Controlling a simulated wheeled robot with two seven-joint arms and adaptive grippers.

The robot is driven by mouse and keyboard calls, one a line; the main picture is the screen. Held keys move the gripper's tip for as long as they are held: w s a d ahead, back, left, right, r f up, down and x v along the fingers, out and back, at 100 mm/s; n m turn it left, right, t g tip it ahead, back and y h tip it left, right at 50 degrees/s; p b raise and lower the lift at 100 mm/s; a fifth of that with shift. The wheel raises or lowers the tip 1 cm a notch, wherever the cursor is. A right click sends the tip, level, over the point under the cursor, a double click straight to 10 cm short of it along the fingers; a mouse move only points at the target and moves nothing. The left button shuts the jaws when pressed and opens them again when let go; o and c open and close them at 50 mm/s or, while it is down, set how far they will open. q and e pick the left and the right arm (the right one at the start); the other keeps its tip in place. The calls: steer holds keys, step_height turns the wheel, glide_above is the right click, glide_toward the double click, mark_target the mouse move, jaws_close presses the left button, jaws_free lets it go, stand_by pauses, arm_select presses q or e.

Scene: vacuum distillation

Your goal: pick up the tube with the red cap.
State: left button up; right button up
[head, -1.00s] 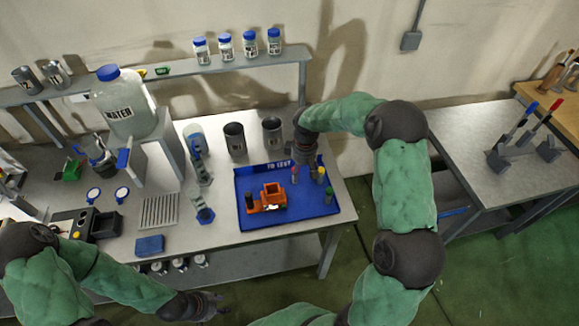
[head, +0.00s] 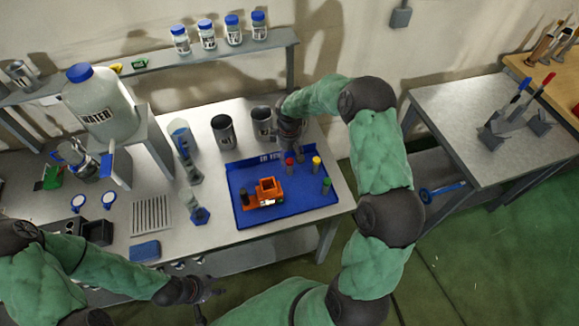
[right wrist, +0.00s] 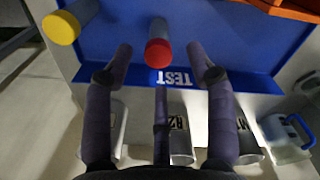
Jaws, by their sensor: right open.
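The tube with the red cap (head: 290,162) stands in the blue tray (head: 240,207), near its back edge. In the right wrist view its red cap (right wrist: 158,54) lies just beyond and between the fingertips. My right gripper (head: 291,143) is just behind and above this tube in the head view. In the right wrist view the right gripper (right wrist: 160,65) is open, one finger on each side, with nothing held. My left gripper (head: 203,290) is at the front left, away from the tray; its finger state is too small to tell.
A yellow-capped tube (head: 316,163) and a green-capped tube (head: 326,185) stand near the red one. An orange holder (head: 268,193) sits in the tray. Grey cups (head: 223,132) stand behind the tray. A water bottle (head: 98,100) stands at the left.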

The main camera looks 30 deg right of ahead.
mark_target(290, 160)
step_height(290, 160, down, 5)
steer(key=shift+d+r, duration=0.1)
jaws_close()
